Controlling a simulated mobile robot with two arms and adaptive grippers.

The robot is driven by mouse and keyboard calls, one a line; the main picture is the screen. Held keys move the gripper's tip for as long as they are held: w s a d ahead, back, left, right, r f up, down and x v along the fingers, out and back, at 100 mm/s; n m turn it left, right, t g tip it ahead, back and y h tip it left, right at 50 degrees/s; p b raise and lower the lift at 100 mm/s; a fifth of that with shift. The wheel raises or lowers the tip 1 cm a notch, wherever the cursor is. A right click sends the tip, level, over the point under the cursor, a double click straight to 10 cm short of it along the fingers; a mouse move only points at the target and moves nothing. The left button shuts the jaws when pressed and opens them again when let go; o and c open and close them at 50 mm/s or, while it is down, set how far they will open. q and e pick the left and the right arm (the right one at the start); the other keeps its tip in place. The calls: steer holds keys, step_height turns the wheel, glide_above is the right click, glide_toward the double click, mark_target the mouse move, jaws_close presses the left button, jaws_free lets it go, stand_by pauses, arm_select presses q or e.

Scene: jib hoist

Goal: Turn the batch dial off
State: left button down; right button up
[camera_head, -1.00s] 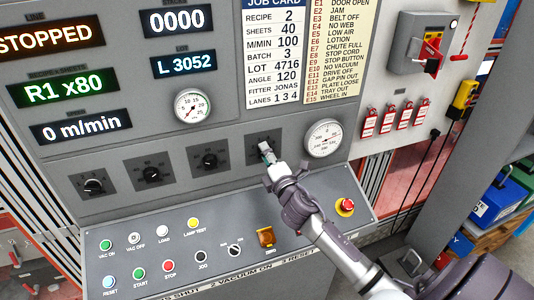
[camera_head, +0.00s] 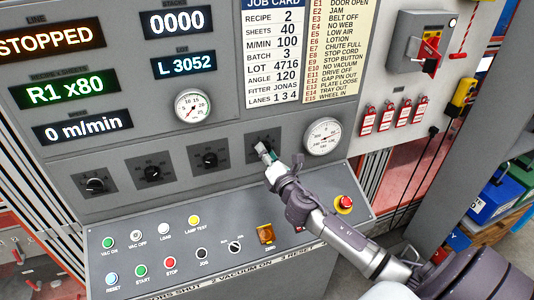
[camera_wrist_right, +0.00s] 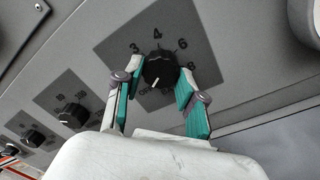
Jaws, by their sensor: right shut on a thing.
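The batch dial is the rightmost of the row of black knobs; its knob (camera_wrist_right: 160,68) sits on a dark square plate marked 3, 4, 6 and 8 in the right wrist view. In the head view the gripper covers part of the dial plate (camera_head: 261,140). My left gripper is not in view.
More dials (camera_head: 210,160) stand in a row to the left. A round gauge (camera_head: 322,136) is close on the right. Below is a sloped button panel (camera_head: 190,262) with a red emergency stop (camera_head: 345,202). Red tags (camera_head: 387,117) hang at the right.

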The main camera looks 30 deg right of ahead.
steer(key=o, duration=1.1)
steer(key=shift+o, duration=0.2)
steer(key=s+a, duration=0.2)
steer(key=s, duration=0.9)
steer(key=shift+s+f, duration=0.2)
steer(key=shift+s, duration=0.15)
steer(key=shift+a, duration=0.1)
